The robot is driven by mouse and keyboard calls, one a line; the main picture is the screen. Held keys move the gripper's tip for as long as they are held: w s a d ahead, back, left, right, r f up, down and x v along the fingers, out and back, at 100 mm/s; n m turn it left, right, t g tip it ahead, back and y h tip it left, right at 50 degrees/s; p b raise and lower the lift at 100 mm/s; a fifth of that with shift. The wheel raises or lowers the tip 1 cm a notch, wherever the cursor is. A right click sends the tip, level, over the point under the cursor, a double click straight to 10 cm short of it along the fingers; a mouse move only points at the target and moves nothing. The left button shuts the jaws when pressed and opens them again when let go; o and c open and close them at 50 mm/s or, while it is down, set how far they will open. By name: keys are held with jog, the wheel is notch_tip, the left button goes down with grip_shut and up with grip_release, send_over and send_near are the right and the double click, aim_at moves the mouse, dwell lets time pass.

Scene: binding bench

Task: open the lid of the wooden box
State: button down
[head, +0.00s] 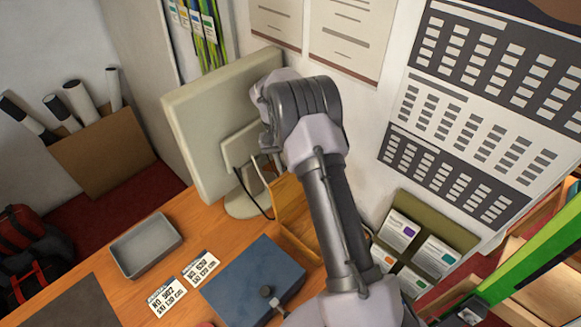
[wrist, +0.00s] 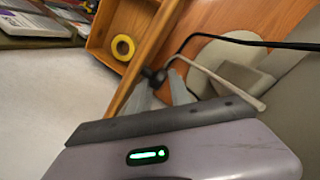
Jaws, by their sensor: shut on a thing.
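The wooden box (head: 299,246) stands on the bench beside the monitor, partly hidden by my arm. In the wrist view the box (wrist: 97,34) is open at the top, and a yellow tape roll (wrist: 122,47) shows inside. Its lid (wrist: 153,53) is raised and seen nearly edge-on; the lid panel (head: 290,203) also shows in the head view. My gripper (wrist: 162,82) is at the lid's free side, shut on a small dark knob (wrist: 153,76) of the lid. In the head view the fingertips are mostly hidden by my arm and wrist.
The monitor (head: 215,110) stands close to my wrist, with a black cable (wrist: 245,42) near the gripper. A blue case (head: 250,275) with a dark knob, printed cards (head: 167,299) and a grey tray (head: 146,245) lie on the bench. A wall rack (head: 425,232) is at right.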

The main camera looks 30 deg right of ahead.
jog(key=shift+a+f, duration=0.3)
jog(key=c, duration=1.6)
grip_release()
jog(key=o, duration=0.5)
jog(key=shift+s+a+r, duration=0.1)
jog(key=shift+a+r, duration=0.05)
jog(key=shift+a, duration=0.15)
jog(key=shift+c, duration=0.2)
jog(key=shift+d, duration=0.1)
jog(key=shift+d+r, duration=0.1)
jog(key=shift+r, duration=0.1)
